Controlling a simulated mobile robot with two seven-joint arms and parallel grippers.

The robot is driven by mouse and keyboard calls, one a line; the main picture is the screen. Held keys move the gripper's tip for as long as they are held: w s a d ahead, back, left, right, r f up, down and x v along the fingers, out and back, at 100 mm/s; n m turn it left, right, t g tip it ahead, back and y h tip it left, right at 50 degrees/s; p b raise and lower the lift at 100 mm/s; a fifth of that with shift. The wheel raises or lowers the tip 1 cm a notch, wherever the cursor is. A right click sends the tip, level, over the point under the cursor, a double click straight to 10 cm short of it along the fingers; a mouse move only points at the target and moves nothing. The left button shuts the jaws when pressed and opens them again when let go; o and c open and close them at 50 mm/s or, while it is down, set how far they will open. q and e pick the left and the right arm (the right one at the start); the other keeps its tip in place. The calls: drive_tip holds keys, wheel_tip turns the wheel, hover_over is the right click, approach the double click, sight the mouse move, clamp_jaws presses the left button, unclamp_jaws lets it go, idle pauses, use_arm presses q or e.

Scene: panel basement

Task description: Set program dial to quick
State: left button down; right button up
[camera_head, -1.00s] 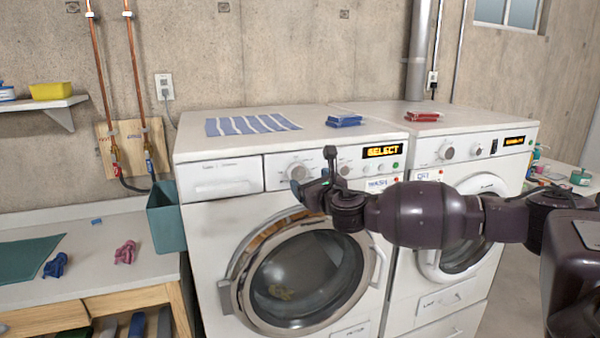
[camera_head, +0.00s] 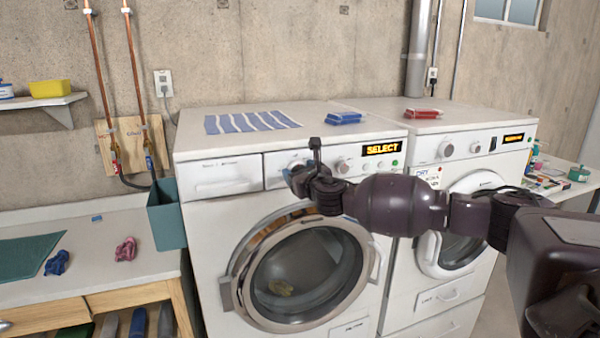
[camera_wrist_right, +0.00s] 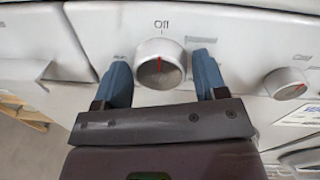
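The program dial (camera_wrist_right: 158,64) is a round white knob with a red pointer line. In the right wrist view its line points up at the "Off" mark. In the head view the dial (camera_head: 297,167) is partly hidden behind my right gripper (camera_head: 292,178). The washer (camera_head: 225,235) shows "SELECT" on its amber display (camera_head: 382,148). In the wrist view the blue fingers of my right gripper (camera_wrist_right: 163,76) are open, one on each side of the dial, with a visible gap to it on both sides. My left gripper is not in view.
A second, smaller knob (camera_wrist_right: 286,83) sits right of the dial. The detergent drawer (camera_head: 222,175) is on the left of the panel. The dryer (camera_head: 440,275) stands to the right. A teal bin (camera_head: 167,215) stands left of the washer. A striped cloth lies on top.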

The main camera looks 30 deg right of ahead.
drive_tip(key=c, duration=0.6)
